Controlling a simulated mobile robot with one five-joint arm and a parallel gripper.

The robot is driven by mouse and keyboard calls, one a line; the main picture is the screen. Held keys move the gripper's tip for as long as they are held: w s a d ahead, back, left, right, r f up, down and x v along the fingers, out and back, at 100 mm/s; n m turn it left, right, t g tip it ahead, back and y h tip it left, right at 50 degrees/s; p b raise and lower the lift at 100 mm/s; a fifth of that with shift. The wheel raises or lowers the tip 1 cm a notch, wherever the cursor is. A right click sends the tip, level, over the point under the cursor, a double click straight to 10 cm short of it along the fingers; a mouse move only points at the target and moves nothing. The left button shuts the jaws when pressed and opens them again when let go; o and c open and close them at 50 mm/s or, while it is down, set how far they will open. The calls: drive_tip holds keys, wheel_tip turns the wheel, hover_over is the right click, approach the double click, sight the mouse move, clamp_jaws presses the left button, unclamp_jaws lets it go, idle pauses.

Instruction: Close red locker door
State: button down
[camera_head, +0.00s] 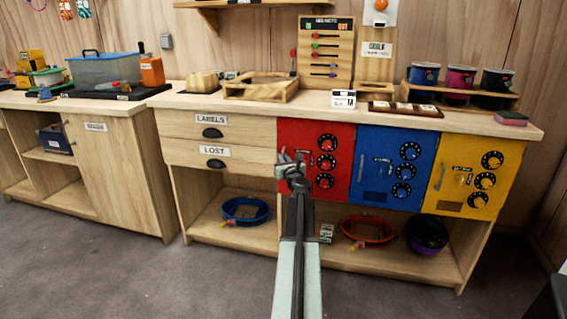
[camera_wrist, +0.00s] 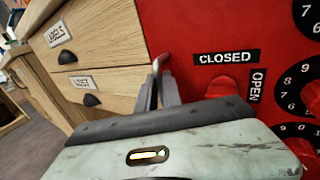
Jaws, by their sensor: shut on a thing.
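The red locker door (camera_head: 316,135) is at the left of a row of three coloured doors and looks about flush with the blue one. It also fills the right of the wrist view (camera_wrist: 200,30), with CLOSED and OPEN labels around a red knob (camera_wrist: 222,86) and numbered dials at the right edge. My gripper (camera_head: 296,172) is at the door's left side. In the wrist view my gripper (camera_wrist: 163,88) is shut on the metal door handle (camera_wrist: 161,62), whose upper end shows above the fingers. The lower handle is hidden by the fingers.
The blue door (camera_head: 393,165) and yellow door (camera_head: 474,176) are to the right and look shut. Drawers labelled LABELS (camera_head: 212,125) and LOST (camera_head: 215,155) are to the left.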

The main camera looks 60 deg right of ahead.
drive_tip(key=shift+w+a, duration=0.2)
drive_tip(key=c, duration=1.5)
unclamp_jaws()
drive_tip(key=shift+d, duration=0.1)
drive_tip(key=shift+s, duration=0.1)
drive_tip(key=v, duration=0.7)
drive_tip(key=shift+s+a, duration=0.25)
drive_tip(key=shift+a, duration=0.05)
